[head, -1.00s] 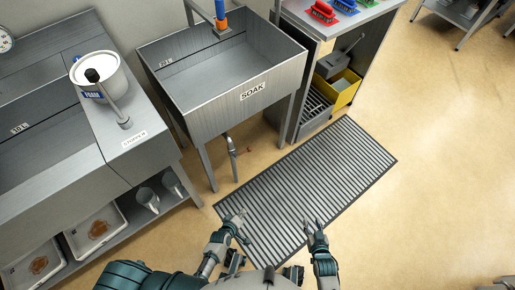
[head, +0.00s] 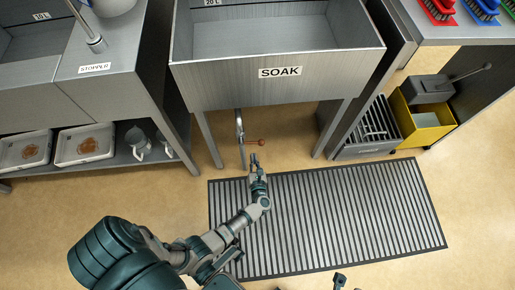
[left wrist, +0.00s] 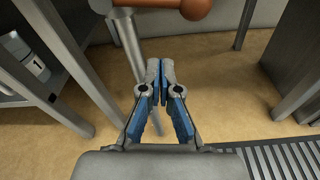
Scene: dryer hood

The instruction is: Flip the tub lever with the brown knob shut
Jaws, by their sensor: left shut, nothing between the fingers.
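The soak tub (head: 225,92) stands on legs, with a grey drain pipe (head: 240,130) hanging beneath it. A short lever with a brown knob (head: 261,142) sticks out sideways to the right from this pipe. In the left wrist view the knob (left wrist: 196,8) is large at the top edge, partly cut off. My left gripper (head: 254,160) is shut and empty, just in front of and below the knob, apart from it in the picture. Its closed fingertips (left wrist: 160,66) point toward the pipe area.
A slatted floor mat (head: 330,215) lies in front of the tub. Tub legs (head: 208,140) stand either side of the pipe. A counter with a lower shelf (head: 110,165) is at left, and a yellow bucket (head: 425,118) at right.

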